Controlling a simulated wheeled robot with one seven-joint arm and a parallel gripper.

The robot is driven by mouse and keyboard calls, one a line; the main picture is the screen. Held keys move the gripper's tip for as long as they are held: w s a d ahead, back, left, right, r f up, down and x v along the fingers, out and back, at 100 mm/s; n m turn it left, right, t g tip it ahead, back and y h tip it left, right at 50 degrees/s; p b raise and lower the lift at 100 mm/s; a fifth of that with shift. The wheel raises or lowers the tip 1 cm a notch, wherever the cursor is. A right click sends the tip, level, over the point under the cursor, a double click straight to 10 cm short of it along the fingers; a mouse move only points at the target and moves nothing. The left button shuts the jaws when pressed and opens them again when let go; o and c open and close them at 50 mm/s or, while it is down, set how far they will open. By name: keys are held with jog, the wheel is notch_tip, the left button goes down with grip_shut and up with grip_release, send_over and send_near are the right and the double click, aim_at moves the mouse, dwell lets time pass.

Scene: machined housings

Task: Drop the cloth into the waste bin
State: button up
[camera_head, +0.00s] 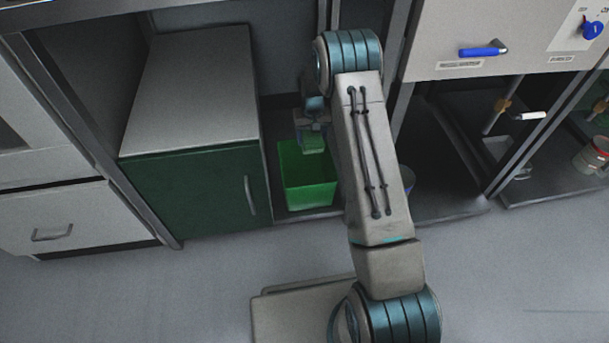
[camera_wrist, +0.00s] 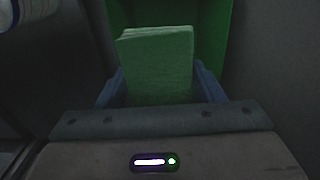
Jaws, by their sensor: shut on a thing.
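The waste bin (camera_head: 308,186) is a bright green open-topped box on the dark floor of the bay, right of the green cabinet. Its green wall also fills the top of the wrist view (camera_wrist: 215,30). My gripper (camera_head: 312,132) is over the bin's opening at its back part. The cloth (camera_wrist: 158,58) is a folded light green piece that stands up between the two blue fingers in the wrist view. In the head view the cloth (camera_head: 313,143) shows small under the gripper. My gripper is shut on the cloth. My arm hides part of the bin's right side.
A green cabinet with a grey top (camera_head: 195,85) stands close on the left of the bin. A dark blue round thing (camera_head: 407,179) shows partly behind my arm. A frame post (camera_head: 402,85) rises on the right. The grey floor (camera_head: 200,290) in front is clear.

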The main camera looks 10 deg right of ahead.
notch_tip(320, 180, down, 4)
jog(key=shift+f+b, duration=0.1)
jog(key=shift+b, duration=1)
jog(key=o, duration=1)
jog(key=shift+o, duration=0.2)
notch_tip(320, 180, up, 14)
jog(key=p, duration=0.5)
jog(key=shift+p, duration=0.4)
